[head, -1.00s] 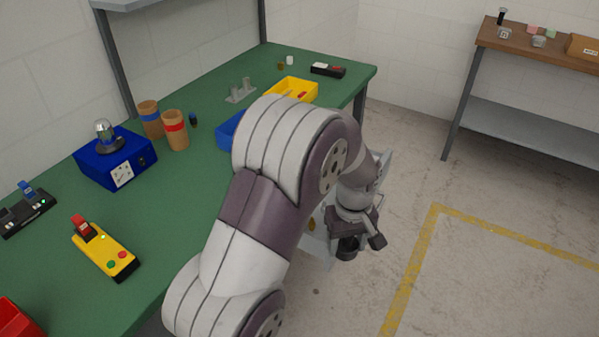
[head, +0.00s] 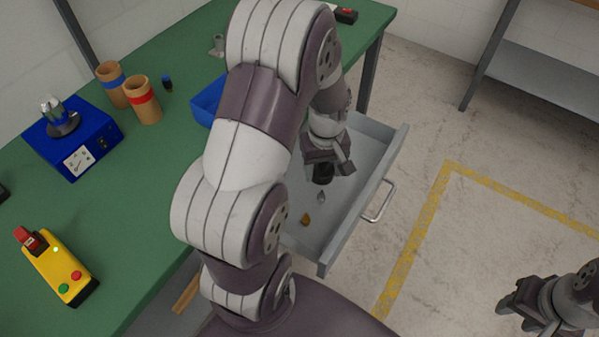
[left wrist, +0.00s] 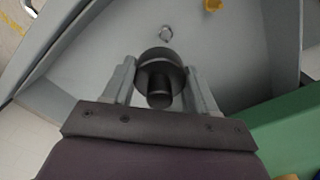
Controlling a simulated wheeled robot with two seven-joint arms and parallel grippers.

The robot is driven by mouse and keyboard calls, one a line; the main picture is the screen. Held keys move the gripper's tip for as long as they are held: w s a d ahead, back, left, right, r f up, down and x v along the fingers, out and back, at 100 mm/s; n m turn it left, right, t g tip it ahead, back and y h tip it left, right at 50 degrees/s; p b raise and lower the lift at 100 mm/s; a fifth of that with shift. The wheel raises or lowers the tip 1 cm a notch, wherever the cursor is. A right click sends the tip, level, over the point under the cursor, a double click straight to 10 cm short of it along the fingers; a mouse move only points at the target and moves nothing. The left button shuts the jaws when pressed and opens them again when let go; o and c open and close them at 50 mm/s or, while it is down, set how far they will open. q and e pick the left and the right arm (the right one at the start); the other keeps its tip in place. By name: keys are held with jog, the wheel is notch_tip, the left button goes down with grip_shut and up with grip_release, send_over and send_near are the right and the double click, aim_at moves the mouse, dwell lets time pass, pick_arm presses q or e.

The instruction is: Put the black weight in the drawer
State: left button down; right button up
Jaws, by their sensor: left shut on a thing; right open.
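The grey drawer (head: 372,204) is open below the green table's edge, its handle facing the right. My left gripper (head: 325,166) is over the inside of the drawer. It is shut on the black weight (head: 322,175). In the left wrist view the weight (left wrist: 160,75) sits between the two fingers (left wrist: 160,88), with the drawer floor (left wrist: 100,72) behind it. I cannot tell whether the weight touches the floor. My right gripper (head: 530,300) is open and empty at the lower right, above the concrete floor.
In the drawer lie a small yellow-brown piece (head: 306,220) and a small silver piece (head: 321,197). The green table (head: 150,215) holds a blue device (head: 75,140), cardboard tubes (head: 143,100), a blue bin (head: 207,100) and a yellow control box (head: 62,268). Bare floor lies right of the drawer.

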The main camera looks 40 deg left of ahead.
pick_arm(q)
send_over(300, 191)
jog(key=f, duration=0.3)
jog(key=shift+w+f, duration=0.1)
jog(key=shift+w, duration=0.25)
jog(key=shift+s+f, duration=0.2)
jog(key=shift+f, duration=0.1)
notch_tip(300, 191, down, 3)
jog(key=shift+s+r, duration=0.15)
jog(key=shift+f, duration=0.45)
pick_arm(e)
jog(key=shift+w+a+f, duration=0.2)
jog(key=shift+w+f, duration=0.1)
jog(key=shift+f, duration=0.05)
pick_arm(q)
jog(key=shift+b, duration=0.35)
pick_arm(e)
jog(key=shift+s, duration=0.1)
pick_arm(q)
jog(key=shift+c, duration=1.6)
grip_release()
